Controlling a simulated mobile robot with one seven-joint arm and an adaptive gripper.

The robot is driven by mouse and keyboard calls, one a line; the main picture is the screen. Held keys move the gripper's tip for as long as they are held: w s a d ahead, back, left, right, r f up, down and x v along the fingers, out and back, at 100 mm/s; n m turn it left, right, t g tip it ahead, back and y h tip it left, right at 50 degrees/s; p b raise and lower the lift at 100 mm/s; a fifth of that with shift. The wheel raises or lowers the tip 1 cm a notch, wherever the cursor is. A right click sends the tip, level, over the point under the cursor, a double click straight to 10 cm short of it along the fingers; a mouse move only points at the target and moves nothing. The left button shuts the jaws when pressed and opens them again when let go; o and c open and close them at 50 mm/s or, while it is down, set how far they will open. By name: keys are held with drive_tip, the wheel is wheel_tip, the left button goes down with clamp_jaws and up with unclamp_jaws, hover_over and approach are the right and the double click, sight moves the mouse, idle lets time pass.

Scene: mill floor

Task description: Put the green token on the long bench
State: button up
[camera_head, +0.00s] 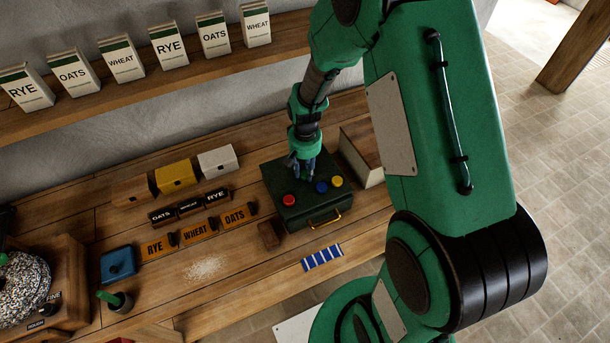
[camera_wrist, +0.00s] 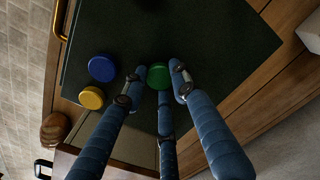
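The green token (camera_wrist: 158,77) lies on top of the dark green box (camera_wrist: 200,30), seen in the wrist view. My gripper (camera_wrist: 160,78) has its three blue fingers spread around the token, with small gaps at the sides; contact is unclear. In the head view my gripper (camera_head: 301,172) points down over the back of the box (camera_head: 310,212) and hides the green token. The box stands on the long wooden bench (camera_head: 220,318) along the wall.
A blue token (camera_head: 321,187), a yellow token (camera_head: 336,182) and a red token (camera_head: 289,200) also lie on the box. A wooden block (camera_head: 268,236) stands left of it, a blue-striped piece (camera_head: 322,257) in front. Labelled blocks (camera_head: 197,230) are further left. The front bench strip is fairly clear.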

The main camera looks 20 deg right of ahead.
drive_tip(key=shift+r, duration=0.15)
drive_tip(key=shift+c, duration=0.2)
drive_tip(key=shift+r, duration=0.55)
wheel_tip(320, 180, up, 2)
drive_tip(key=shift+w+r, duration=0.1)
drive_tip(key=shift+r, duration=0.05)
drive_tip(key=s+a+r, duration=0.1)
drive_tip(key=s+a, duration=0.1)
drive_tip(key=s, duration=1.4)
drive_tip(key=shift+r+p, duration=0.15)
drive_tip(key=shift+p, duration=0.15)
drive_tip(key=shift+w, duration=0.1)
drive_tip(key=n+b, duration=0.1)
drive_tip(key=n, duration=0.1)
approach(305, 173)
drive_tip(key=a+f, duration=0.1)
drive_tip(key=a, duration=0.1)
drive_tip(key=w+a+f, duration=0.1)
drive_tip(key=f, duration=0.1)
drive_tip(key=shift+a+f, duration=0.25)
drive_tip(key=shift+a, duration=0.1)
drive_tip(key=w+a+f+n, duration=0.1)
drive_tip(key=w+a, duration=0.2)
drive_tip(key=w, duration=1.1)
drive_tip(key=shift+w+a+f+b, duration=0.15)
drive_tip(key=shift+a+b, duration=0.1)
drive_tip(key=shift+b, duration=0.15)
